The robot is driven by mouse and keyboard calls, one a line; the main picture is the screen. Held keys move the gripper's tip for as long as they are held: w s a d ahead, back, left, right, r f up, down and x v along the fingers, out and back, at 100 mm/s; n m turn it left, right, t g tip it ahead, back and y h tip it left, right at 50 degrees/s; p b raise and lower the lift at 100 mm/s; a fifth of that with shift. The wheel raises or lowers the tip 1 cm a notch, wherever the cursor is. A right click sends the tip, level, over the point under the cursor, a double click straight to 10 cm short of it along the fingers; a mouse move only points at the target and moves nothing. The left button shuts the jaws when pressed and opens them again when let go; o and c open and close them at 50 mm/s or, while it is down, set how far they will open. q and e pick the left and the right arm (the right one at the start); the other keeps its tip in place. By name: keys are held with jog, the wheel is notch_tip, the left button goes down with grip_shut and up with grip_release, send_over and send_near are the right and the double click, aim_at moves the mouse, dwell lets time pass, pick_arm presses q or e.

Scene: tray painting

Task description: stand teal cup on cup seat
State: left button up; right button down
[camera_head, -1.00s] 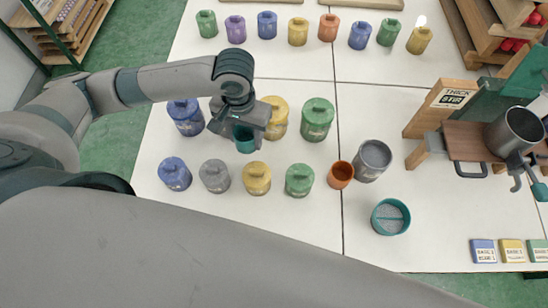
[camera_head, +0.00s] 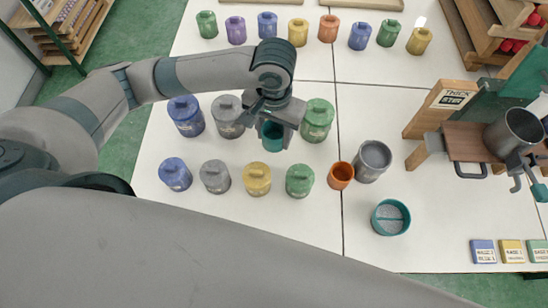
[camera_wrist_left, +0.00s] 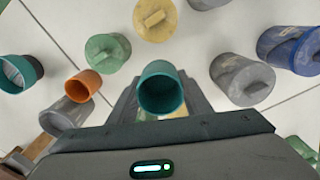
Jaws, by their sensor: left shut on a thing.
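My left gripper (camera_head: 273,122) is shut on the teal cup (camera_head: 272,138), a small open cup held upright among the jars. In the left wrist view the cup (camera_wrist_left: 160,92) stands between the fingers (camera_wrist_left: 160,100) and looks empty. Its base is hidden, so its height over the table is unclear. No seat is labelled. A round teal-rimmed holder with a grey inside and a bar across it (camera_head: 390,217) is at the lower right and may be the cup seat; it also shows in the left wrist view (camera_wrist_left: 18,74).
An orange cup (camera_head: 340,175) and a grey cup (camera_head: 373,160) stand between the held cup and the teal-rimmed holder. Lidded jars, including a green one (camera_head: 317,120) and a yellow one (camera_head: 257,178), crowd the gripper. White table is clear around the holder.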

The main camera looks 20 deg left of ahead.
pick_arm(q)
jog(key=shift+f, duration=0.3)
notch_tip(320, 180, down, 5)
jog(key=shift+r+p, duration=0.2)
jog(key=shift+p, duration=0.15)
jog(key=shift+f, duration=0.55)
jog(key=shift+f, duration=1.9)
